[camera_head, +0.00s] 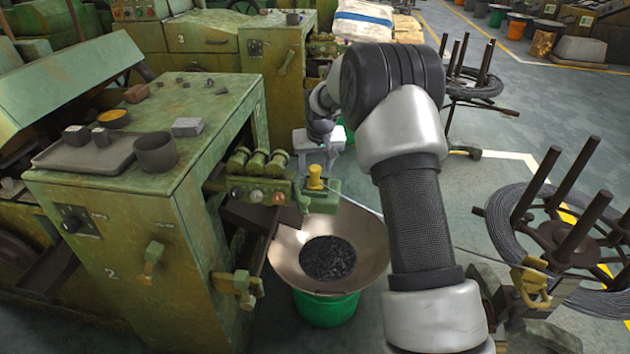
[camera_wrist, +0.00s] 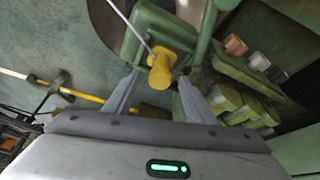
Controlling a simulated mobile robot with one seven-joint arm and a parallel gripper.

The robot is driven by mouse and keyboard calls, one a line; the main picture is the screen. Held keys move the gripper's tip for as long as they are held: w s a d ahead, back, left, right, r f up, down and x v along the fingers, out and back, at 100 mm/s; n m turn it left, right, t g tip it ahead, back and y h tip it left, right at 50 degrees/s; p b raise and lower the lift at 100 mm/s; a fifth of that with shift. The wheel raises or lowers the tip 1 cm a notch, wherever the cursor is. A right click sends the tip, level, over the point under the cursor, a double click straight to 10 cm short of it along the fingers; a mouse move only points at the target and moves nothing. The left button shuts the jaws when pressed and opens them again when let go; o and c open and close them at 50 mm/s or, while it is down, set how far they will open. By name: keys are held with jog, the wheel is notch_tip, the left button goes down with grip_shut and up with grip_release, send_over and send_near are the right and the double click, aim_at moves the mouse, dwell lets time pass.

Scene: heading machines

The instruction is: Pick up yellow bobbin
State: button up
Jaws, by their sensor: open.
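The yellow bobbin (camera_head: 315,178) stands on a small green block (camera_head: 318,200) at the right end of the machine's row of rollers. In the wrist view the yellow bobbin (camera_wrist: 160,68) shows between my fingers, near their tips. My gripper (camera_wrist: 155,90) is open, with one finger on each side of the bobbin and a visible gap to the left finger. Whether the right finger touches it I cannot tell.
A wire (camera_head: 358,204) runs from the bobbin's block toward the wire reel (camera_head: 560,245) at the right. The green machine (camera_head: 150,220) with a tray stands at the left.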

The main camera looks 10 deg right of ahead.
jog(key=shift+x, duration=1.05)
jog(key=c, duration=1.2)
jog(key=shift+r, duration=0.1)
